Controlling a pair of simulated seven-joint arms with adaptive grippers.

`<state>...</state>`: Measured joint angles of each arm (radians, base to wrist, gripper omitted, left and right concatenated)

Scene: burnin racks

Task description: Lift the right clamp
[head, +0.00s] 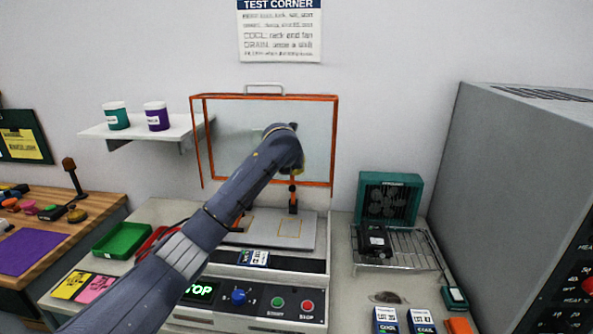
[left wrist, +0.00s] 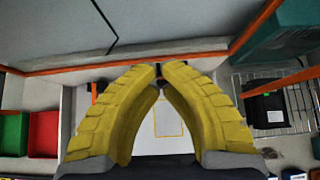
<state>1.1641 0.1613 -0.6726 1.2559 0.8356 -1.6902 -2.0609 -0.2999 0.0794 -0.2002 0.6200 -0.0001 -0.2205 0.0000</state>
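The right clamp (head: 293,198), orange above with a black lower end, stands upright at the right of the grey plate (head: 310,232) on the test station. My left gripper (head: 294,168) is at the clamp's top, partly hidden by my arm. In the left wrist view its yellow fingers (left wrist: 159,72) come together at the tips, with a small dark piece between them. They look shut on the clamp's top; the rest of it is hidden there. Another orange part shows left of the fingers (left wrist: 94,92). My right gripper is out of view.
An orange-framed clear guard (head: 336,140) stands raised behind the clamp. A teal fan (head: 390,198) and a wire rack (head: 415,250) with a black unit (head: 374,241) are at the right. A green tray (head: 121,240) is at the left. A large grey cabinet (head: 520,180) bounds the right side.

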